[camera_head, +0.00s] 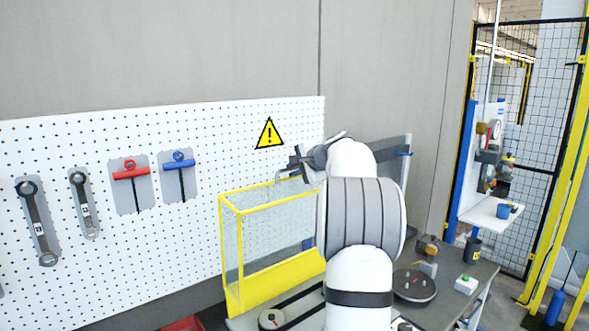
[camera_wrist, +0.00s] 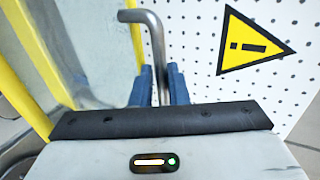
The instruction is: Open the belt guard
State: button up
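The belt guard (camera_head: 272,287) is a yellow frame with clear mesh panels and a solid yellow lower band. It stands upright in front of the pegboard, behind the belt. The black belt (camera_head: 300,298) and its pulleys show uncovered in front of it. My gripper (camera_head: 300,160) is at the guard's upper right corner, partly hidden by my arm. In the wrist view, a bent grey metal handle (camera_wrist: 153,40) runs down between the blue fingers of my gripper (camera_wrist: 160,82), which sit close on both its sides. The yellow frame (camera_wrist: 35,60) lies left of them.
A white pegboard (camera_head: 150,240) with wrenches and T-handle tools is behind. A yellow warning sign (camera_head: 269,134) is just above my gripper. A green-button box (camera_head: 466,284) stands on the bench at right. A mesh fence (camera_head: 540,140) is farther right.

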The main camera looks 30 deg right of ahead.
aim_at(309, 189)
jog(key=shift+o, duration=1)
jog(key=shift+w+f, duration=0.1)
jog(key=shift+f, duration=0.05)
jog(key=b+v, duration=0.2)
jog(key=v, duration=0.6)
jog(key=shift+b, duration=0.4)
jog(key=shift+w, duration=0.1)
